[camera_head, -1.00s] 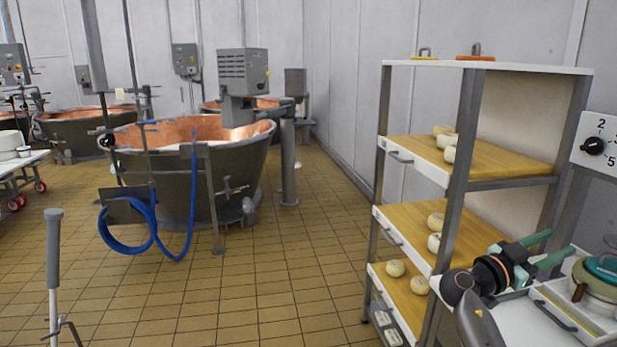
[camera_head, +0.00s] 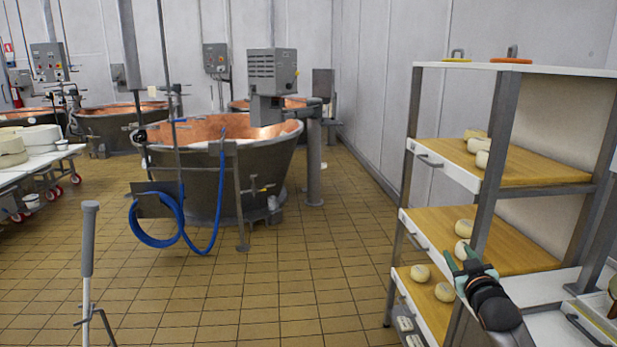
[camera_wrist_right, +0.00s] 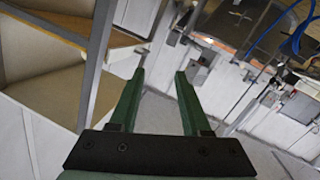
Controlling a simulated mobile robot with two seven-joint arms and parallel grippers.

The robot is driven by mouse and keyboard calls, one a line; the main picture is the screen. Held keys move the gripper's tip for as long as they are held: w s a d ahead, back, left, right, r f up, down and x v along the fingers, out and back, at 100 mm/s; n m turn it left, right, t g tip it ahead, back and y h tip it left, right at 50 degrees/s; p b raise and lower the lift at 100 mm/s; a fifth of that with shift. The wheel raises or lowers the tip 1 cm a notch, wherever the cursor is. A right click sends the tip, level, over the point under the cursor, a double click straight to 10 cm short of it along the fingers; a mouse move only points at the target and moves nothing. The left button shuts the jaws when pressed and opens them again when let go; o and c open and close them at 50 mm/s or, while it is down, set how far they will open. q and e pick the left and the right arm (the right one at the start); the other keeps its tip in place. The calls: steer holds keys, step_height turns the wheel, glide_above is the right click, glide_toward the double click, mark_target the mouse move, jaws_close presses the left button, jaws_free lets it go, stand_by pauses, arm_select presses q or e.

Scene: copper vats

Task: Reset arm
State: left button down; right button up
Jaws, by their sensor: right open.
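My right gripper (camera_head: 462,262) shows at the lower right of the head view, in front of the shelf rack. Its green fingers are apart and nothing is between them. In the right wrist view the two green fingers of the right gripper (camera_wrist_right: 160,85) are spread and empty, with wall and floor beyond. My left gripper is not in view.
The shelf rack (camera_head: 487,190) with round cheeses (camera_head: 463,228) on wooden boards stands close at the right. A copper vat (camera_head: 215,185) with a blue hose (camera_head: 160,240) stands further back. A grey-handled pole (camera_head: 89,240) is at the lower left. The tiled floor (camera_head: 310,290) between is clear.

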steer(key=s+a+f+g+y, duration=0.1)
steer(key=s+a+f, duration=0.3)
steer(key=s+f, duration=0.3)
steer(key=s+a+f+n+g+y, duration=0.15)
steer(key=s+a+f, duration=0.3)
steer(key=f, duration=0.45)
steer(key=s+a+f+g+y, duration=0.1)
steer(key=s+a+f, duration=0.3)
steer(key=s+f, duration=0.25)
steer(key=s+a+f+g, duration=0.2)
steer(key=s+a+f, duration=0.1)
steer(key=s, duration=0.8)
steer(key=s+a+f+m+g+y, duration=0.1)
steer(key=s+a+f, duration=0.3)
steer(key=s, duration=0.8)
step_height(320, 180, down, 2)
steer(key=shift+f+g, duration=0.25)
steer(key=shift+g, duration=0.3)
steer(key=shift+y, duration=0.25)
